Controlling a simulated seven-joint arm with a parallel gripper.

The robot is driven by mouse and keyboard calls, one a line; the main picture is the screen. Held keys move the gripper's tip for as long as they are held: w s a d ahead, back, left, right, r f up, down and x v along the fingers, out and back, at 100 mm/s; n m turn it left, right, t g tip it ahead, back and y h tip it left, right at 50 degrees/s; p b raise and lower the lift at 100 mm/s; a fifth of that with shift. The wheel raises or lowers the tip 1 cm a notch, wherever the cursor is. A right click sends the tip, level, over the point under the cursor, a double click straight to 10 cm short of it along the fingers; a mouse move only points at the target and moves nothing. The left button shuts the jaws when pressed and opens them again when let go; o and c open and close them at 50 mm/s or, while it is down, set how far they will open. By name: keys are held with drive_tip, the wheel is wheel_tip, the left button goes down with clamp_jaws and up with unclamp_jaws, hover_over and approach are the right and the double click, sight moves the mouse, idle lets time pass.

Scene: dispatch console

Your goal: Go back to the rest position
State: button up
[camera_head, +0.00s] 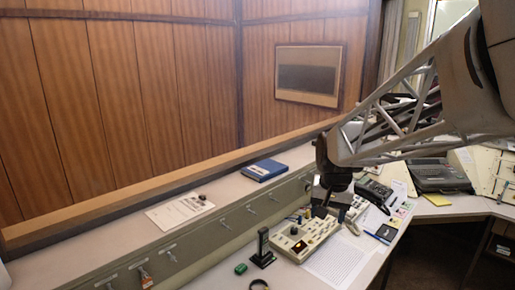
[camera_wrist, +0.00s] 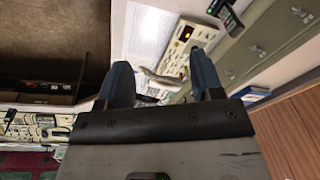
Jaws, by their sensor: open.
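My gripper (camera_head: 322,208) hangs at the end of my arm, which reaches in from the upper right over the console desk. In the wrist view, the two blue-grey fingers of my gripper (camera_wrist: 160,82) stand apart with nothing between them. In the head view the fingertips are small and dark, above or beside the beige control panel (camera_head: 303,238). I cannot tell the exact gap to the panel. The panel also shows in the wrist view (camera_wrist: 184,46), beyond the fingers.
A black stand (camera_head: 262,250), a green block (camera_head: 240,268) and a printed sheet (camera_head: 338,262) lie near the panel. A phone (camera_head: 373,190) and a laptop-like device (camera_head: 438,176) stand to the right. A blue book (camera_head: 264,170) lies on the ledge, above keys on hooks. The wood wall is behind.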

drive_tip(key=s+f+n, duration=0.1)
drive_tip(key=s+n, duration=0.2)
drive_tip(key=s, duration=2.3)
drive_tip(key=shift+d+t, duration=0.25)
drive_tip(key=shift+t, duration=0.15)
